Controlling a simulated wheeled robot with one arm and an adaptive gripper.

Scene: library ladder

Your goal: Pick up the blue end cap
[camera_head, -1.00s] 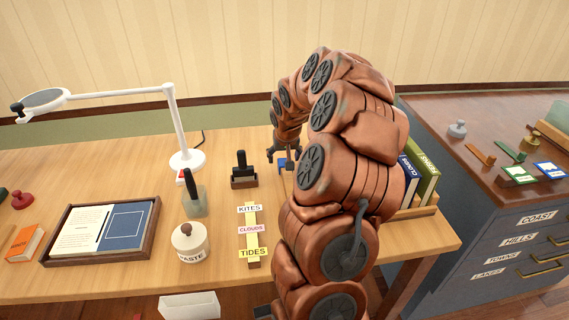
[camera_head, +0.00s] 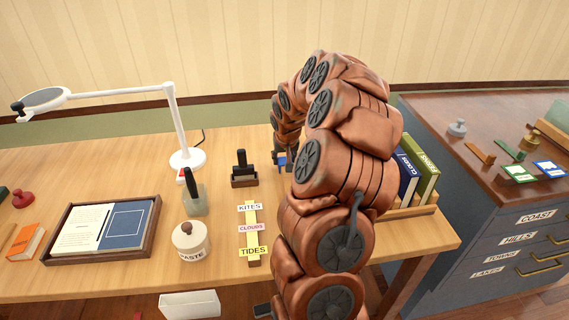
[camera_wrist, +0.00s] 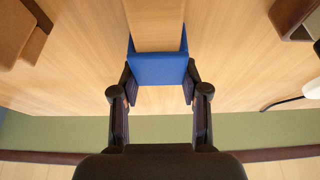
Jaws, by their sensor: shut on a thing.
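The blue end cap (camera_wrist: 159,69) is between the two dark fingers of my gripper (camera_wrist: 160,80) in the wrist view. The fingers press on its left and right sides, so my gripper is shut on it. A pale wooden strip (camera_wrist: 155,25) runs from the top of that view to the cap, with blue along both its edges. In the head view the cap (camera_head: 281,161) is a small blue patch at my gripper, over the back of the desk. My arm hides much of this area. I cannot tell whether the cap touches the desk.
A dark stamp holder (camera_head: 244,179) stands left of my gripper, and a white lamp (camera_head: 187,160) further left. Books (camera_head: 418,172) stand in a wooden rack to the right, partly behind my arm. A labelled strip (camera_head: 252,225) lies nearer the front.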

